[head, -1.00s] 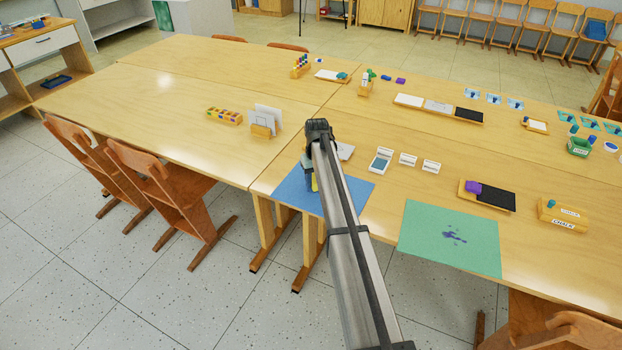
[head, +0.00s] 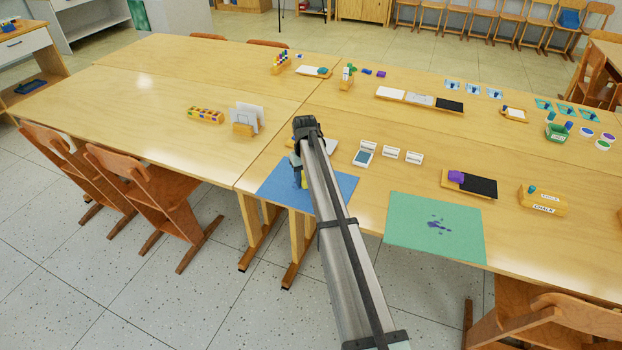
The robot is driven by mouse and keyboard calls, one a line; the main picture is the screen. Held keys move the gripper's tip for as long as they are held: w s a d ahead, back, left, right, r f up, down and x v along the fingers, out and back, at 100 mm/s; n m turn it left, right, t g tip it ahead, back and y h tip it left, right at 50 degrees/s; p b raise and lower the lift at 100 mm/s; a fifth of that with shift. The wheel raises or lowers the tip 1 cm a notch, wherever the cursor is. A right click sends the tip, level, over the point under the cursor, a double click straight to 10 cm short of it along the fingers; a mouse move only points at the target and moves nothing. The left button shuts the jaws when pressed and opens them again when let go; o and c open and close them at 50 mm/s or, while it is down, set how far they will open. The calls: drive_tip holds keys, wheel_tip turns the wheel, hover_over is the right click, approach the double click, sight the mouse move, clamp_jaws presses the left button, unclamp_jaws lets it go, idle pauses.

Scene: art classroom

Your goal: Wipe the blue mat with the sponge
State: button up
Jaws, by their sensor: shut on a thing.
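The blue mat (head: 277,188) lies flat at the table's front edge, left of the green mat; my arm crosses it and hides its middle. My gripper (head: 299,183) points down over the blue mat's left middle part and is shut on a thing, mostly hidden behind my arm. A small yellow patch, apparently the sponge (head: 304,183), shows at the fingertips, at or very close to the mat. I cannot tell whether it touches the mat. No marks are clear on the parts of the blue mat that show.
The green mat (head: 410,225) with dark purple blotches lies to the right. Behind are small white boxes (head: 390,152), a black tray with a purple block (head: 456,177) and a chalk box (head: 541,199). A card holder (head: 243,129) stands on the left table. Chairs (head: 150,200) stand in front.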

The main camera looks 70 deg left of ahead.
sight(294, 179)
drive_tip(key=shift+s+a, duration=0.65)
drive_tip(key=shift+a, duration=0.05)
drive_tip(key=shift+s+a, duration=0.5)
drive_tip(key=shift+a, duration=0.05)
drive_tip(key=shift+s+a+r, duration=0.15)
drive_tip(key=shift+s+a, duration=0.3)
wheel_tip(294, 179, up, 8)
drive_tip(key=shift+d, duration=0.1)
